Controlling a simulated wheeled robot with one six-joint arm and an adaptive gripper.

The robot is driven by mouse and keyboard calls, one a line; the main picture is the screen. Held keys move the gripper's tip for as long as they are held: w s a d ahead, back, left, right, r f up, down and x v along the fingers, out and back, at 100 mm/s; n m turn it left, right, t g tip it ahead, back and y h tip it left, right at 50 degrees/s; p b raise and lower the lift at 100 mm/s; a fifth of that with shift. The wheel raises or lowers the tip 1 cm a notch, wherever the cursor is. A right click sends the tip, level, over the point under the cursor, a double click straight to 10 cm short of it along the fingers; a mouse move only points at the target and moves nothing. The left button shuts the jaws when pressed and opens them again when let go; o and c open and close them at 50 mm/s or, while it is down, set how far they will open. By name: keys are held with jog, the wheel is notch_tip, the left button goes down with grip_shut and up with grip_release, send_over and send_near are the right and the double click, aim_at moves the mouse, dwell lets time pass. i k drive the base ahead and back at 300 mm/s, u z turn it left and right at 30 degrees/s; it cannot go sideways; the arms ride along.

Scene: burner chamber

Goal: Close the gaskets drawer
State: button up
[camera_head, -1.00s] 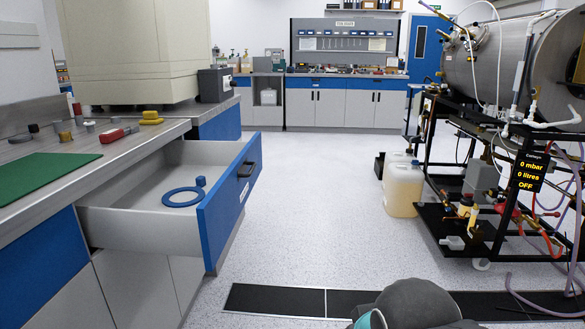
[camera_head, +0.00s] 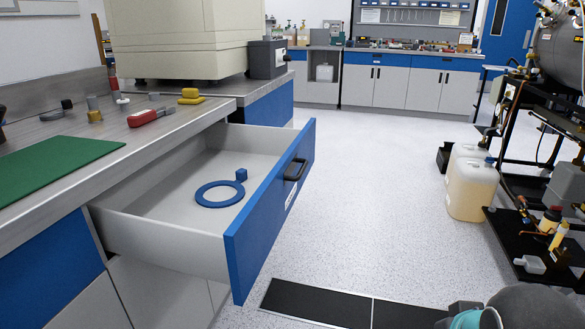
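The open drawer (camera_head: 270,203) has a blue front with a dark handle (camera_head: 295,169) and a light grey inside. It is pulled well out from under the worktop at the left. A flat blue ring gasket (camera_head: 220,194) and a small blue block (camera_head: 241,174) lie on its floor. A white label is on the drawer front, too small to read. My gripper is not in view; only a grey and teal part of my arm shows at the bottom right, apart from the drawer.
The worktop (camera_head: 160,125) holds a green mat (camera_head: 57,164), a red-handled tool (camera_head: 151,115) and small fittings. Pale floor (camera_head: 385,190) is clear right of the drawer. Black floor panels (camera_head: 320,302) lie in front. Canisters (camera_head: 471,188) and a black equipment rack (camera_head: 530,236) stand at the right.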

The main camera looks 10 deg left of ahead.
aim_at(152, 216)
jog(key=u, duration=0.7)
jog(key=i, duration=0.8)
jog(key=z, duration=0.2)
